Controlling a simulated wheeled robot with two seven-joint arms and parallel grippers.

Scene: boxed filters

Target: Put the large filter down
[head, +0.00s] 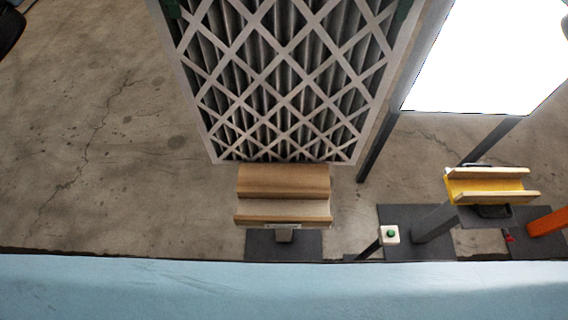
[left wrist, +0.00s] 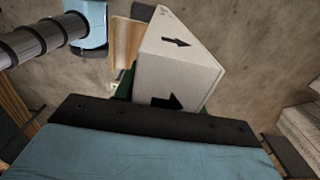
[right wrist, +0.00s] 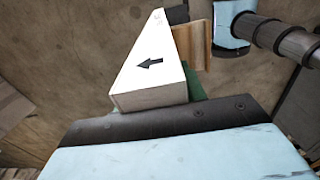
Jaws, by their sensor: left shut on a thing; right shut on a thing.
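The large filter (head: 280,80), a pleated panel under a pale diamond lattice, fills the top middle of the head view. Its lower edge ends just at the wooden cradle (head: 284,181); I cannot tell whether they touch. My left gripper (head: 172,8) is shut on the filter's left side, and my right gripper (head: 402,12) on its right side; only their dark green pads show there. In the left wrist view the filter's white side (left wrist: 175,70) with black arrows sits in the jaw. The right wrist view shows its other side (right wrist: 150,75) with an arrow.
A bright white tabletop (head: 480,55) on dark legs stands to the right. A yellow and wooden cradle (head: 490,186) stands at the right, near a small post with a green button (head: 390,235). Concrete floor (head: 90,150) is open at the left.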

